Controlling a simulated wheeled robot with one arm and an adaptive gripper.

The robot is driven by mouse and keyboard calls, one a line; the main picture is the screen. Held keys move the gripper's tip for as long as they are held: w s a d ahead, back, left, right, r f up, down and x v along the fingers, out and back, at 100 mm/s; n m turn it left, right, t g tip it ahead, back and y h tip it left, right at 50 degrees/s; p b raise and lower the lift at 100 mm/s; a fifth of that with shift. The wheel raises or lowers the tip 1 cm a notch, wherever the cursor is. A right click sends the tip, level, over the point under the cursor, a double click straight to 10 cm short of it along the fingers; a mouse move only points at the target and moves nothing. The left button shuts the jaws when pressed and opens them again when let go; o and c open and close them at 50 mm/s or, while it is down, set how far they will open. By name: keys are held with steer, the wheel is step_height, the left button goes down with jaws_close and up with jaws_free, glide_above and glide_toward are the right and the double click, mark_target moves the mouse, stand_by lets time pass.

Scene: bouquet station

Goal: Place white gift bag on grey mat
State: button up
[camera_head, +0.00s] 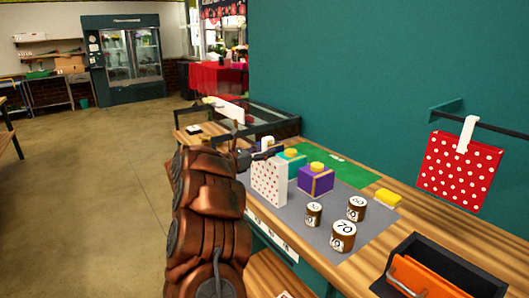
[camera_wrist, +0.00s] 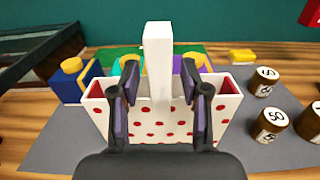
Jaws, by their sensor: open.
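The white gift bag (camera_head: 269,184) with red dots stands upright on the grey mat (camera_head: 347,204), near its left side. In the wrist view the bag (camera_wrist: 157,125) fills the middle, with its white handle (camera_wrist: 158,65) sticking up. The grey mat (camera_wrist: 60,148) shows to both sides of it. My gripper (camera_wrist: 160,92) is open, with one finger on each side of the handle, over the bag's top. Whether the fingers touch the handle I cannot tell. In the head view my arm partly hides the gripper (camera_head: 250,155).
A purple box (camera_head: 316,182), a teal box (camera_head: 290,165) and several numbered cylinders (camera_head: 343,236) stand close by. A blue box (camera_wrist: 74,84) is left of the bag. A red dotted bag (camera_head: 459,170) hangs at right above a black tray (camera_head: 440,262).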

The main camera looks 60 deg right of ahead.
steer(key=shift+r, duration=0.2)
steer(key=b+v, duration=0.2)
steer(key=v, duration=1)
steer(key=s+a+f+m+t+y, duration=0.2)
steer(key=s+a+f+m+y, duration=0.2)
steer(key=a, duration=1.3)
steer(key=s+a+f+m+t+y, duration=0.2)
steer(key=s+a, duration=0.7)
steer(key=a, duration=0.9)
steer(key=s+a+f+m+t+y, duration=0.3)
steer(key=s+a+f+m+y, duration=0.3)
steer(key=a, duration=1.2)
steer(key=f+y, duration=0.2)
steer(key=y, duration=0.1)
steer(key=shift+s+y, duration=0.2)
steer(key=shift+y, duration=0.1)
